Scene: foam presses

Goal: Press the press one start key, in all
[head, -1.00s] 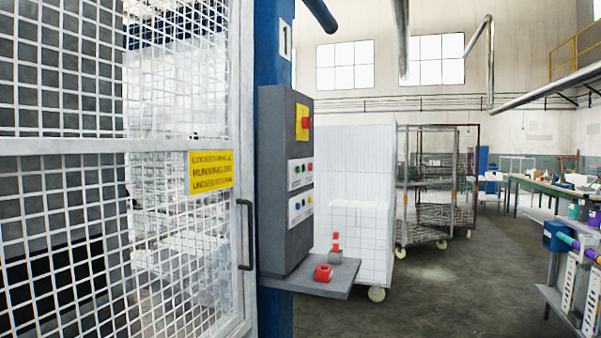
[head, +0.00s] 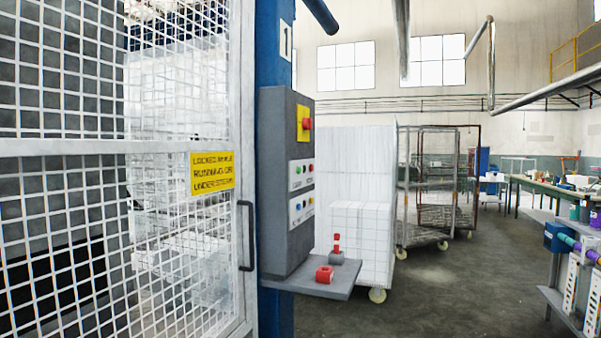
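A grey control box (head: 286,185) is fixed to a blue post (head: 272,50) that bears a plate with the number 1. The box carries a red emergency button on a yellow plate (head: 303,124). Below it is a white panel with green and red keys (head: 301,172). A lower white panel has several small coloured keys (head: 301,208). The panel lettering is too small to read, so I cannot tell which key is start. Neither of my grippers is in view.
A mesh gate (head: 120,150) with a dark handle (head: 246,235) and yellow sign (head: 212,172) fills the left. A grey shelf (head: 335,289) under the box holds red items (head: 324,274). White blocks on a wheeled trolley (head: 360,240) stand behind.

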